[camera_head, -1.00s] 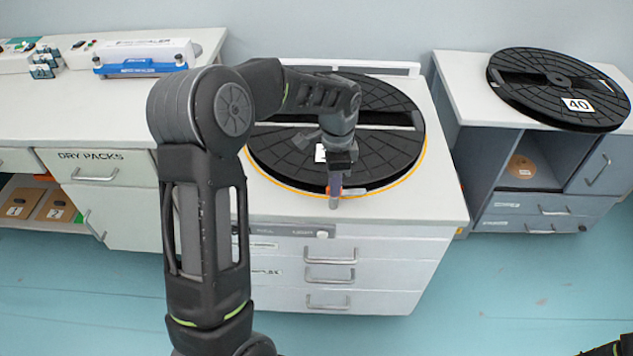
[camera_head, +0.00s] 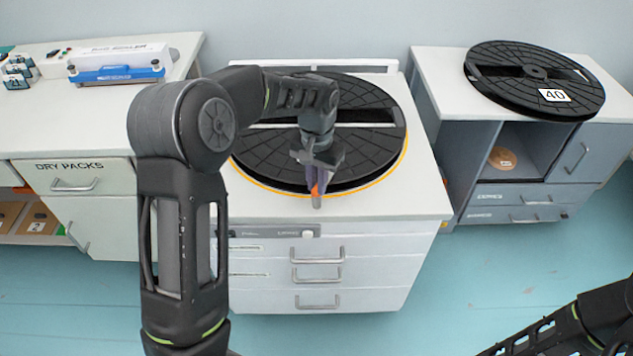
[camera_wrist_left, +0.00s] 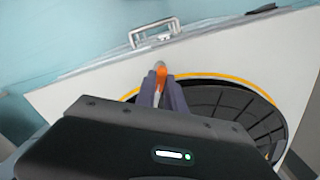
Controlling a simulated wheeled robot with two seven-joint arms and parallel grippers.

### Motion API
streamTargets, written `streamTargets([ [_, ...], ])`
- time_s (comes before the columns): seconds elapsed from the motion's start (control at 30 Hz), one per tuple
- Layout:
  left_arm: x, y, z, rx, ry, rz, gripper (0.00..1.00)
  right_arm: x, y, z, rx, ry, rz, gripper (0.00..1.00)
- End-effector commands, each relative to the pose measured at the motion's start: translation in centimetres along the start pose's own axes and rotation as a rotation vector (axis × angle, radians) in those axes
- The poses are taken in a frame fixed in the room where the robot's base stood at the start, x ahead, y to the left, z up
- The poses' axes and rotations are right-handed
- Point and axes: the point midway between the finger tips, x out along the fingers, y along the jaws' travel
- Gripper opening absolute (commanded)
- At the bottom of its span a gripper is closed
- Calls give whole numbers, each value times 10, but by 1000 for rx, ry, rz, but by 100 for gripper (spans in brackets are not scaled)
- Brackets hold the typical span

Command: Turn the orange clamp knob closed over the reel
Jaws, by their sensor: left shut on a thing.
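The orange clamp knob (camera_head: 316,190) is at the front edge of the black reel (camera_head: 370,158), which lies flat on the middle cabinet inside an orange ring. My left gripper (camera_head: 315,184) reaches down over the reel's front rim and is shut on the knob. In the left wrist view the knob (camera_wrist_left: 160,78) shows orange between the two fingertips (camera_wrist_left: 161,86), and the reel (camera_wrist_left: 235,105) lies to the right. The fingers hide part of the knob, so I cannot tell whether it lies over the reel. My right gripper is not in view; part of my right arm shows at lower right.
Another black reel marked 40 (camera_head: 535,80) lies on the grey cabinet at right. A blue and white sealer (camera_head: 118,66) stands on the left counter (camera_head: 60,125). Drawer handles (camera_head: 317,255) stick out from the middle cabinet's front. The floor in front is clear.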

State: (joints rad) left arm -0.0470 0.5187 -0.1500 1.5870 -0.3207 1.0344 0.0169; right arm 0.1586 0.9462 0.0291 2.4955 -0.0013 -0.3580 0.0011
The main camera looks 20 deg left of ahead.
Motion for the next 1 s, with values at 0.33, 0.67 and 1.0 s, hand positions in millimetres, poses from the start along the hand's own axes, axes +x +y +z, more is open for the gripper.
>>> streamTargets([
  [0.33,-1,0,-1,-311,2,-1,0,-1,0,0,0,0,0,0],
  [0.67,-1,0,0,-493,2,0,0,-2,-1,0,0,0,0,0],
  [1.0,-1,0,-1,-534,2,0,0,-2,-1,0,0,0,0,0],
])
